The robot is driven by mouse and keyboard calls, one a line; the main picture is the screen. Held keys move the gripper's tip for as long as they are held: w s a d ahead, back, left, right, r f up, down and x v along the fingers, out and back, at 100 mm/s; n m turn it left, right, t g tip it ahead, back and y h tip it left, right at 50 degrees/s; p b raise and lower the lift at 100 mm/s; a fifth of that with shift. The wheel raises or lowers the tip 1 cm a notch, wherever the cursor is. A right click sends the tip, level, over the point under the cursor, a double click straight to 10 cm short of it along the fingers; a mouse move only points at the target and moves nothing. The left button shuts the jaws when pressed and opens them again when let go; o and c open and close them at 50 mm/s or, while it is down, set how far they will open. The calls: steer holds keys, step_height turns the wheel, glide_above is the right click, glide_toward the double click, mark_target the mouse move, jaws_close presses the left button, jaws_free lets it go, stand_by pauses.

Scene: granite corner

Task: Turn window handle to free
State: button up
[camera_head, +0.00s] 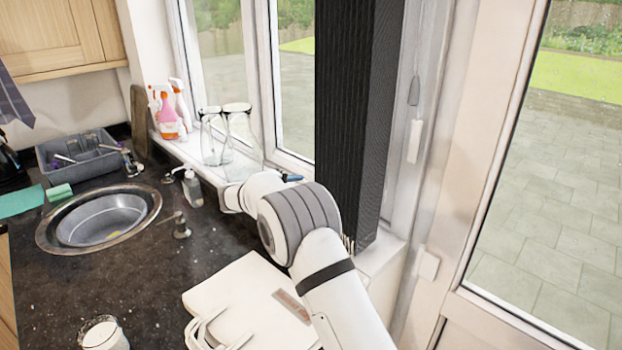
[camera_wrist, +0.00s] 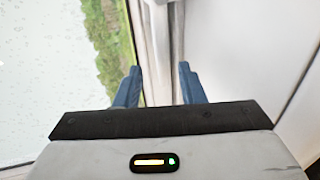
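The window (camera_head: 225,50) has white frames and stands behind the sink worktop. I cannot make out its handle for certain in either view; my arm may hide it in the head view. My gripper (camera_wrist: 159,68) has two blue fingers set apart, with nothing seen held between them. In the wrist view, the white window frame (camera_wrist: 150,35) and a narrow grey vertical strip lie beyond the gap between the fingers, with wet glass to the left. In the head view only a bit of blue finger (camera_head: 291,178) shows above my wrist, near the sill.
Clear glass vessels (camera_head: 236,140) and spray bottles (camera_head: 170,110) stand on the sill left of my wrist. A soap bottle (camera_head: 192,188) stands below. A cream bag-like object (camera_head: 235,290) lies under my arm. A tall dark ribbed shape (camera_head: 345,110) covers part of the window.

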steer(key=p+x, duration=0.1)
steer(key=x, duration=0.4)
steer(key=shift+w+a+f, duration=0.1)
steer(key=shift+a, duration=0.05)
steer(key=shift+w+d+p, duration=0.2)
steer(key=shift+d+p, duration=0.1)
steer(key=shift+d, duration=0.05)
steer(key=shift+w+d+f, duration=0.3)
steer(key=shift+c, duration=0.3)
jaws_close()
